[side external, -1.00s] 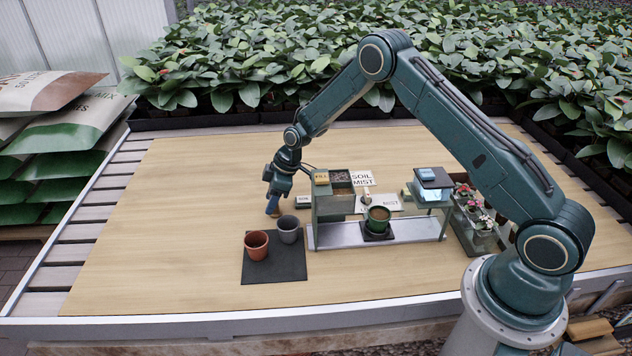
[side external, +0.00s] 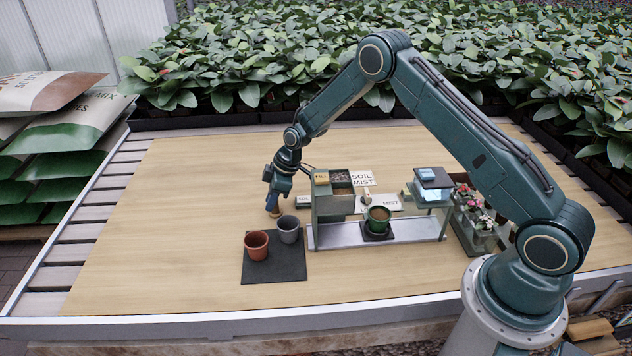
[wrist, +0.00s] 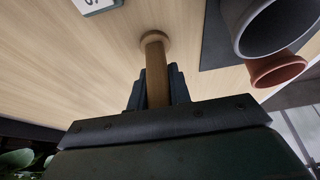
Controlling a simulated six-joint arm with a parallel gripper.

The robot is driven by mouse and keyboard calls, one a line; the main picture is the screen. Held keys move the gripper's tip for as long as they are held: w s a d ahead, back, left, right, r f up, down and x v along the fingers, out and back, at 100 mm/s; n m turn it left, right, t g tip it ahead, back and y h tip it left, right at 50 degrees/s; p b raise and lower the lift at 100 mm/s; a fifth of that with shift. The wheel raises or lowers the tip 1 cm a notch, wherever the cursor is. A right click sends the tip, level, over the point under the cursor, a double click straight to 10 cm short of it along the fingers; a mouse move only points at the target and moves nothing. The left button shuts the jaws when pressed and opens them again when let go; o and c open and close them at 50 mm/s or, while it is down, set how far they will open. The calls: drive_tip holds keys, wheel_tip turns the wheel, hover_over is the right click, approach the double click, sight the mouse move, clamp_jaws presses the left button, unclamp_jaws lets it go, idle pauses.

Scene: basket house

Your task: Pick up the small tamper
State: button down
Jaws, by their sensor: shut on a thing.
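The small tamper (wrist: 156,62) is a wooden piece with a cylindrical handle and a wider round foot. In the wrist view its handle stands between my gripper's fingers (wrist: 157,85), which are shut on it. In the side view my gripper (side external: 276,200) points down at the left of the metal station, and the tamper's foot (side external: 275,213) shows just below the fingers. I cannot tell whether the foot touches the table.
A dark mat (side external: 275,272) holds a terracotta pot (side external: 256,245) and a grey pot (side external: 289,229), close in front of my gripper. The metal station (side external: 335,235) with a green pot (side external: 378,218) stands to the right. The table at left is clear.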

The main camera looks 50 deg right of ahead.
wheel_tip(320, 180, up, 20)
idle(0.8)
idle(0.3)
